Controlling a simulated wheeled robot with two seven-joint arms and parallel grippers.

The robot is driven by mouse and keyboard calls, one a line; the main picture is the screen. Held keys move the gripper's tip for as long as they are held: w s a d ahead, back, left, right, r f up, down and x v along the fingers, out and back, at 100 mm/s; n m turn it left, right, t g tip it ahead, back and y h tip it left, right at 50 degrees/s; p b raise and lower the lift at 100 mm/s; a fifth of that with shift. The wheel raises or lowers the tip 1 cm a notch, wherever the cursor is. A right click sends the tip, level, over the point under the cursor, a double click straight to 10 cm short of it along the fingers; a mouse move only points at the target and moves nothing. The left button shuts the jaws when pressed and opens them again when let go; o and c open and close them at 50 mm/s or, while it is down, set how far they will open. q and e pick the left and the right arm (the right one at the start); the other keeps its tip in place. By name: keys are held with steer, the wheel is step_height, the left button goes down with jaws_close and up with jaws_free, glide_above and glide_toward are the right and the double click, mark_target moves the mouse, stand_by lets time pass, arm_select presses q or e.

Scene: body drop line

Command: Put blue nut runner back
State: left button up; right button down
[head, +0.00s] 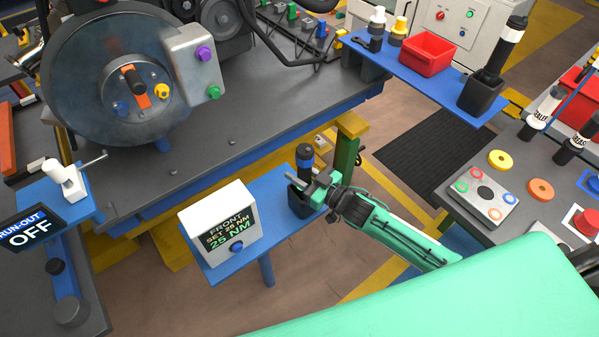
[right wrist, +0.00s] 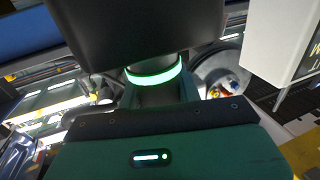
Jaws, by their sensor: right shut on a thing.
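The blue nut runner (head: 304,153) is upright, dark with a blue band near its top. It stands at the black holder (head: 301,207) on the small blue shelf. My right gripper (head: 317,185) comes in from the right and is shut on the nut runner, just above the holder's rim. The gripper hides the tool's lower part, so I cannot tell how deep it sits in the holder. In the right wrist view a large black body and a glowing green ring (right wrist: 154,75) fill the space ahead of the gripper. My left gripper is not in view.
A white torque display box (head: 219,232) reading 25 NM stands left of the holder on the same shelf. The grey bench with the large drum (head: 75,90) is behind. Another blue shelf (head: 425,85) with a red bin (head: 427,54) is at the upper right.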

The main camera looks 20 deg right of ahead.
steer(key=c, duration=1)
jaws_free()
steer(key=shift+o, duration=0.2)
steer(key=shift+r, duration=0.1)
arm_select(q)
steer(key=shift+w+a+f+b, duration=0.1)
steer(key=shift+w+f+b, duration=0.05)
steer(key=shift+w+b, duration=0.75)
arm_select(e)
steer(key=v, duration=1.2)
